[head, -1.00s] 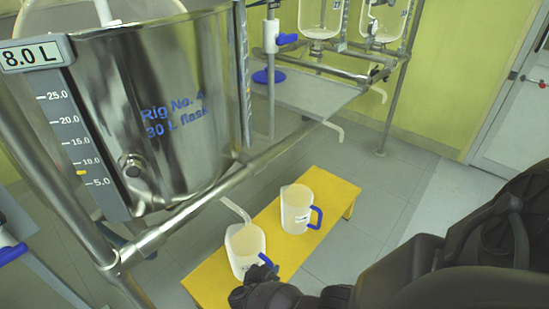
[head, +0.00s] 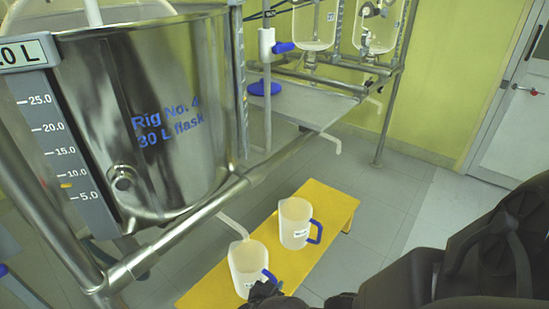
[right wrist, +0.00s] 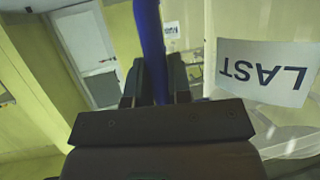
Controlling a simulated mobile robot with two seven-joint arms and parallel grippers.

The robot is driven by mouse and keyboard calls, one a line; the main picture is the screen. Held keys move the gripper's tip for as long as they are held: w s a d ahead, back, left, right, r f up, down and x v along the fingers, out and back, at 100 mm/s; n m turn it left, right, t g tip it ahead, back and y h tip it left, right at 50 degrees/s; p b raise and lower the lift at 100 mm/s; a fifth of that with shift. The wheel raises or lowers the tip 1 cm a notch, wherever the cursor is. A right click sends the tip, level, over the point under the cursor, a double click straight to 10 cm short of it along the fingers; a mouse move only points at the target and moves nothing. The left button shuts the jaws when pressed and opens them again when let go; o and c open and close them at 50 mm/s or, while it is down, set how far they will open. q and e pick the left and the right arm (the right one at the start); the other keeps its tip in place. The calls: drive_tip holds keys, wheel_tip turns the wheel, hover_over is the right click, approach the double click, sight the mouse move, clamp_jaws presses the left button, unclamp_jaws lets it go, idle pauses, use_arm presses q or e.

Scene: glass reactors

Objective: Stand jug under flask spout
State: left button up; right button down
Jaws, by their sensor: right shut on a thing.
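A translucent white jug (head: 242,262) with a blue handle is at the near end of the yellow bench (head: 320,240). My right gripper (head: 266,291) is shut on its handle. The right wrist view shows the fingers (right wrist: 158,88) around the blue handle (right wrist: 150,40), beside a white label (right wrist: 264,73) reading "LAST" upside down. The pale spout (head: 232,225) comes from under the steel flask (head: 150,120), its tip at the jug's open mouth. I cannot tell whether the jug's base touches the bench. My left gripper is not in view.
A second white jug (head: 295,222) with a blue handle and label stands farther along the bench. A steel rail (head: 195,215) crosses above the bench's left side. A grey shelf (head: 310,103) and glass vessels are behind.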

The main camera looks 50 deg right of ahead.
drive_tip(key=shift+f, duration=0.2)
drive_tip(key=c, duration=1.1)
unclamp_jaws()
drive_tip(key=shift+o, duration=0.2)
drive_tip(key=shift+r, duration=0.1)
drive_tip(key=shift+a+r, duration=0.2)
drive_tip(key=shift+r, duration=0.1)
use_arm(q)
drive_tip(key=p, duration=0.1)
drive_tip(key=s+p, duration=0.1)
drive_tip(key=p, duration=0.1)
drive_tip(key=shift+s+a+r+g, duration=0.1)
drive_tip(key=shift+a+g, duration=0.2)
use_arm(e)
drive_tip(key=v, duration=1.1)
drive_tip(key=shift+a, duration=0.25)
drive_tip(key=shift+s, duration=0.1)
